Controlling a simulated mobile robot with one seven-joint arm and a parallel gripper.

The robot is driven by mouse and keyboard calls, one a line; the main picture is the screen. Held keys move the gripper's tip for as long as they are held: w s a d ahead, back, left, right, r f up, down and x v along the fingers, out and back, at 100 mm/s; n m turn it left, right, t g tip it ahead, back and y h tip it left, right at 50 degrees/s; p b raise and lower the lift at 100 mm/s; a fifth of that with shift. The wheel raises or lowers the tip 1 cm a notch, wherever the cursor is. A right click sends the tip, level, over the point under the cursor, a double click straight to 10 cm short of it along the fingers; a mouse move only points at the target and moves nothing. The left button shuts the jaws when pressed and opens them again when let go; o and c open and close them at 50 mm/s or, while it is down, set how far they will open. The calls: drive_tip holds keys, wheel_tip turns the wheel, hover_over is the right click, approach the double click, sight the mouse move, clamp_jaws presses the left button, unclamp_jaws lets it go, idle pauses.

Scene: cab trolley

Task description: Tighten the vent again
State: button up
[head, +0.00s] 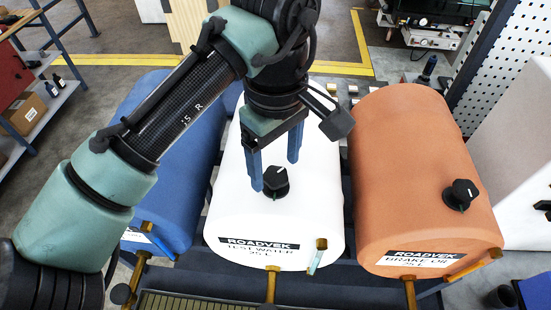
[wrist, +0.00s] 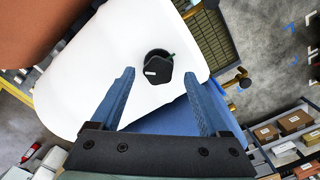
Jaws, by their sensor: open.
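The vent is a black knob with a white mark (head: 275,181) on top of the white tank (head: 240,215), labelled "TEST WATER". In the wrist view the knob (wrist: 158,69) sits over a dark round opening, with a bit of green at its edge. My gripper (head: 275,175) has blue fingers pointing down over the white tank. It is open and empty. In the wrist view the fingertips (wrist: 158,72) stand on either side of the knob, apart from it. In the head view the left finger comes close to the knob; I cannot tell whether it touches.
A blue tank (head: 180,190) stands left and an orange tank (head: 410,150) labelled "BRAKE OIL" right, with its own black knob (head: 461,194). Brass taps (head: 272,285) stick out in front. A perforated panel (head: 485,60) stands at the back right.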

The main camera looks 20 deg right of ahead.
drive_tip(key=shift+w+f, duration=0.2)
drive_tip(key=shift+f, duration=0.6)
drive_tip(key=shift+s, duration=0.1)
drive_tip(key=shift+c, duration=0.5)
clamp_jaws()
